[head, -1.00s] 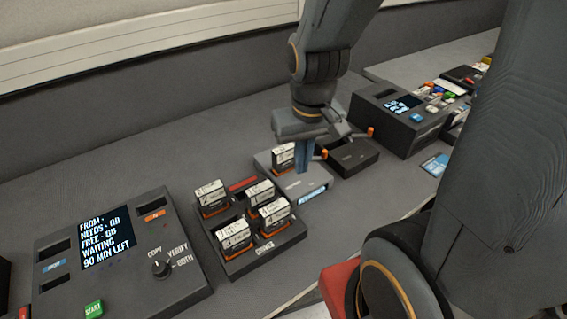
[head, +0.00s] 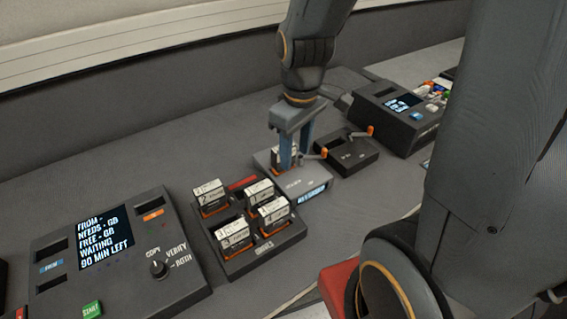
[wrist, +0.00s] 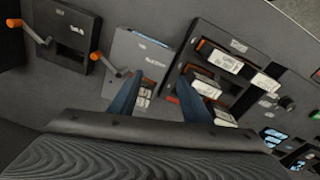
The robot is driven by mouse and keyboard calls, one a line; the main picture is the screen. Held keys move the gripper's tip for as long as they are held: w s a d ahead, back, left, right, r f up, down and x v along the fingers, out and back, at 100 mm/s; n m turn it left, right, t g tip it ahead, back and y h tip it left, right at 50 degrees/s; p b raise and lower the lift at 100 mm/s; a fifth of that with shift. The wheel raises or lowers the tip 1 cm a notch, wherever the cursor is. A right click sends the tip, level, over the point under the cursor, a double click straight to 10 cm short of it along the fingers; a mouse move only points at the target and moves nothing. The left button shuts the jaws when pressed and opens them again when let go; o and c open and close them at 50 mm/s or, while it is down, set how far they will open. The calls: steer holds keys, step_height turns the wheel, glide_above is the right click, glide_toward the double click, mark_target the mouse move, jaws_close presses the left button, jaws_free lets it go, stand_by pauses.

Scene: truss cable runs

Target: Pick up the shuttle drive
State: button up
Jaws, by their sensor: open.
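A drive (head: 279,158) with a white label stands upright in the grey dock (head: 308,181), partly hidden by my gripper; I cannot read its label. It also shows in the wrist view (wrist: 144,96), near the left finger. My gripper (head: 297,160) is open and points down over this dock, with one finger on each side of the drive. I cannot tell whether either finger touches it. Several similar drives with white labels and orange bases stand in the black drive tray (head: 263,245) to the left.
A black box with an orange-tipped lever (head: 345,155) stands close right of the grey dock. A black console with a screen (head: 165,215) is at the left, and another console (head: 400,118) at the back right. The bench behind the tray is clear.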

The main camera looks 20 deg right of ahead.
mark_target(277, 170)
steer(key=w+n, duration=0.3)
steer(key=n, duration=0.2)
steer(key=w+f+n+b, duration=0.1)
steer(key=w+n, duration=0.2)
steer(key=n, duration=0.2)
steer(key=w+f+n+g, duration=0.1)
steer(key=w+n, duration=0.1)
steer(key=n, duration=0.3)
steer(key=shift+w, duration=0.4)
steer(key=shift+w+d+f+p, duration=0.1)
steer(key=shift+f+p, duration=0.35)
steer(key=shift+f, duration=1.5)
steer(key=shift+w+d+f+p, duration=0.1)
steer(key=shift+f+p, duration=0.3)
steer(key=shift+f, duration=1.5)
jaws_close()
